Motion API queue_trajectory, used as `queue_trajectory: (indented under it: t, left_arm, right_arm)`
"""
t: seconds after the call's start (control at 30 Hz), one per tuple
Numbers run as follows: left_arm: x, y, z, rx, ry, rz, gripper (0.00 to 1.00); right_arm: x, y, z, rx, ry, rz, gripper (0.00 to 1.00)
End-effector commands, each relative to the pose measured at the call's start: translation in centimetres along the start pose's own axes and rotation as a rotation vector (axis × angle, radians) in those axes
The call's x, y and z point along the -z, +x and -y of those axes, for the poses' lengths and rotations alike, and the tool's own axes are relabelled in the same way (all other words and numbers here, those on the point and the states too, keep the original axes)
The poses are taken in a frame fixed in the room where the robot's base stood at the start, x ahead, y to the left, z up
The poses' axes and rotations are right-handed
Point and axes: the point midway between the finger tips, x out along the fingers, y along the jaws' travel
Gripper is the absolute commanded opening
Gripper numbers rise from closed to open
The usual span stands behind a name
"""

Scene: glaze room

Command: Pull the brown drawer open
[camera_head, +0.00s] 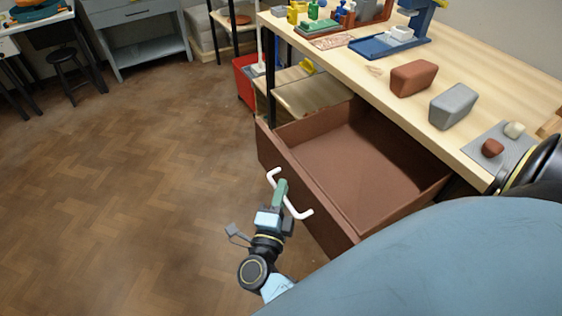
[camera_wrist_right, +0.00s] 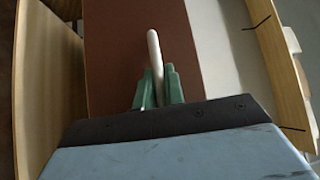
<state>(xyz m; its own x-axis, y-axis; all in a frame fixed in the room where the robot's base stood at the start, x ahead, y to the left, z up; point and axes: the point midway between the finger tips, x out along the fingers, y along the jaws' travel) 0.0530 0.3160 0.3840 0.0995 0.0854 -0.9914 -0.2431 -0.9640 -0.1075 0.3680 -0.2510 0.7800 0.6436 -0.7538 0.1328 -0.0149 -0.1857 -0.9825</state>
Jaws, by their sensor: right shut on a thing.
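The brown drawer (camera_head: 274,157) stands well out from under the wooden workbench, and its empty inside shows in the head view. A white bar handle (camera_head: 302,213) is fixed to its front. My right gripper (camera_head: 280,187) is at the handle. In the right wrist view, its green fingers (camera_wrist_right: 158,88) are closed around the white handle (camera_wrist_right: 154,50), with the brown drawer front (camera_wrist_right: 120,50) behind. My left gripper does not show in the head view.
The workbench top (camera_head: 455,85) holds a red-brown block (camera_head: 413,78), a grey block (camera_head: 453,106) and a blue tray (camera_head: 380,46). A red bin (camera_head: 244,78) stands behind the drawer. The wooden floor (camera_head: 130,190) to the left is clear.

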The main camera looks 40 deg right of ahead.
Motion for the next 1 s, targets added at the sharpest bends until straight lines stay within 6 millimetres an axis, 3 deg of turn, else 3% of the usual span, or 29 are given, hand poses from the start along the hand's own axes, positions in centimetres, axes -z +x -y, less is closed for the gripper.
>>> queue_trajectory:
  t: [0.17, 0.2, 0.33, 0.67, 1.0]
  left_arm:
    - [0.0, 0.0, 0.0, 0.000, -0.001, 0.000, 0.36]
    - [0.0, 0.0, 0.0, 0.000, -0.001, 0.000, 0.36]
    - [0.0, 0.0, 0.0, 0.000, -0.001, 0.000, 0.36]
    - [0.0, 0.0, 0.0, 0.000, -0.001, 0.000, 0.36]
    - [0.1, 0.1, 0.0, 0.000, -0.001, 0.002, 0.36]
  right_arm:
    - [0.0, 0.0, -0.1, -0.001, 0.000, -0.001, 0.00]
    - [0.0, 0.0, -0.1, -0.001, 0.000, -0.001, 0.15]
    - [0.0, 0.0, 0.0, -0.001, 0.000, 0.000, 0.32]
    - [0.0, -0.3, -0.1, -0.002, 0.000, 0.001, 0.32]
    - [0.0, -5.4, -0.1, -0.005, -0.001, 0.001, 0.32]
